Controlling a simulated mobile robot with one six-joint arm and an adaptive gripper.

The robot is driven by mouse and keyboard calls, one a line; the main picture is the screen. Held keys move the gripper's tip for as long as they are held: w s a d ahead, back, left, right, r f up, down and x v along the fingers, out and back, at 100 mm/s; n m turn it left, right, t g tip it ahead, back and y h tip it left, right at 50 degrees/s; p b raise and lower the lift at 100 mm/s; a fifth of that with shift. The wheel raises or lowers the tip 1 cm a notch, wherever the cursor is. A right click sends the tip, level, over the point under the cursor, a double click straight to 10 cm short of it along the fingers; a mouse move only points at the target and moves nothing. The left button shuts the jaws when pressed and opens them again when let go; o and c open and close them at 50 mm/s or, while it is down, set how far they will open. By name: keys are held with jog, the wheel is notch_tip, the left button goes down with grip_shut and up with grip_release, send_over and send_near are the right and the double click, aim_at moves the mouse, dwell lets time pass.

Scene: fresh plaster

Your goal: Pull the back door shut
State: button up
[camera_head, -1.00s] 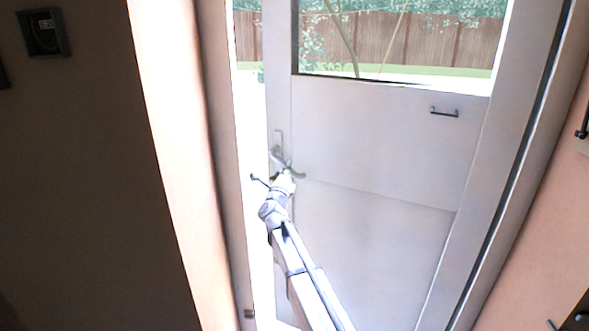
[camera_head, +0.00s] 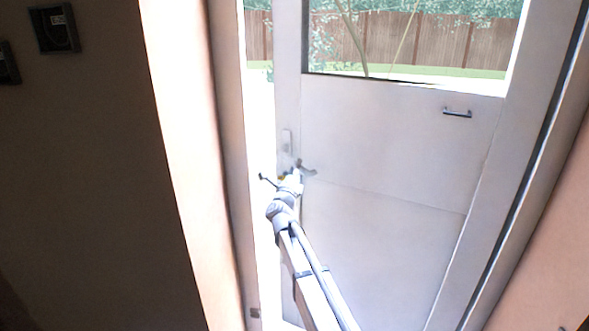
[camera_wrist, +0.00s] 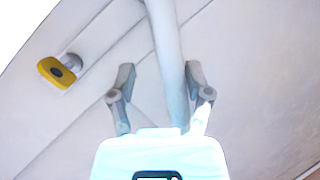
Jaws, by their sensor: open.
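The back door (camera_head: 385,140) is white with a window in its upper part, and it stands ajar. A bright gap shows between its left edge and the frame. Its lever handle (camera_head: 308,168) is at the door's left edge, partly hidden by my gripper (camera_head: 292,180). In the wrist view my gripper (camera_wrist: 163,78) is open, with a finger on each side of the grey handle bar (camera_wrist: 170,50). The bar passes between the fingers; I cannot tell whether they touch it. A yellow lock piece (camera_wrist: 57,72) sits on the door to the left.
The pale door frame (camera_head: 185,150) stands left of the gap, beside a dark wall (camera_head: 80,190) with a small box (camera_head: 54,28). A small bar handle (camera_head: 457,113) is on the door at upper right. A wooden fence (camera_head: 420,40) shows through the window.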

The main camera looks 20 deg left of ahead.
jog(key=shift+a, duration=0.1)
jog(key=shift+s, duration=0.1)
jog(key=shift+s+f, duration=0.1)
jog(key=d+b+v, duration=0.1)
jog(key=b+v, duration=0.4)
jog(key=v, duration=1)
jog(key=shift+d+r, duration=0.15)
jog(key=shift+r, duration=0.05)
dwell(1.7)
jog(key=shift+s+r, duration=0.15)
dwell(0.4)
